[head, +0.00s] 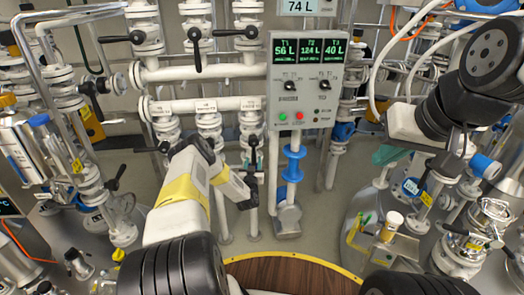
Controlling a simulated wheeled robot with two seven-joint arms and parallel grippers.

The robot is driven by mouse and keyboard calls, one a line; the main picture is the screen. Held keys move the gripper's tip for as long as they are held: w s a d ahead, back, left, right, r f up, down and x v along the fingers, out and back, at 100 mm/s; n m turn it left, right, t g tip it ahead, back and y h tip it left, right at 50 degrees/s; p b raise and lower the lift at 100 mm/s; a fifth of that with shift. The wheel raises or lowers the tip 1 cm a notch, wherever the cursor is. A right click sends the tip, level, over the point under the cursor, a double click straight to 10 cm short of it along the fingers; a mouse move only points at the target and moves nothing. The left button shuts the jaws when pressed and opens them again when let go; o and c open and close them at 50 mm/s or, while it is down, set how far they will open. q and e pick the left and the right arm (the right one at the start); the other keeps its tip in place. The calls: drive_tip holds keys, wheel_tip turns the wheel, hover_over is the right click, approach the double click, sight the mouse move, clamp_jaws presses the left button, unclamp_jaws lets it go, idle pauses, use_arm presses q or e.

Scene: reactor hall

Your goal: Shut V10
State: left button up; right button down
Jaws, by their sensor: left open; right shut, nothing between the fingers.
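Three tagged valve stems hang from the lower white manifold; the tags are too small to read, so I cannot tell which valve is V10. Below the right-hand tag (251,103), a valve has a black lever (253,148) pointing down. My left gripper (250,190) is open, just below this lever and in front of the pipe; I cannot tell whether it touches. The middle valve (209,123) stands to its left, partly behind my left arm. My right gripper (466,140) is shut and empty at the right, hard to make out against my arm.
A grey control panel (306,82) with green readouts stands right of the valves. A pipe with blue flanges (294,163) runs below it. Upper valves have black levers (237,33). Steel vessels and crowded fittings fill both sides. Bare floor shows between the pipes.

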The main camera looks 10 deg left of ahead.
use_arm(q)
drive_tip(key=shift+w+a, duration=0.15)
drive_tip(key=shift+w, duration=1.3)
clamp_jaws()
idle(0.3)
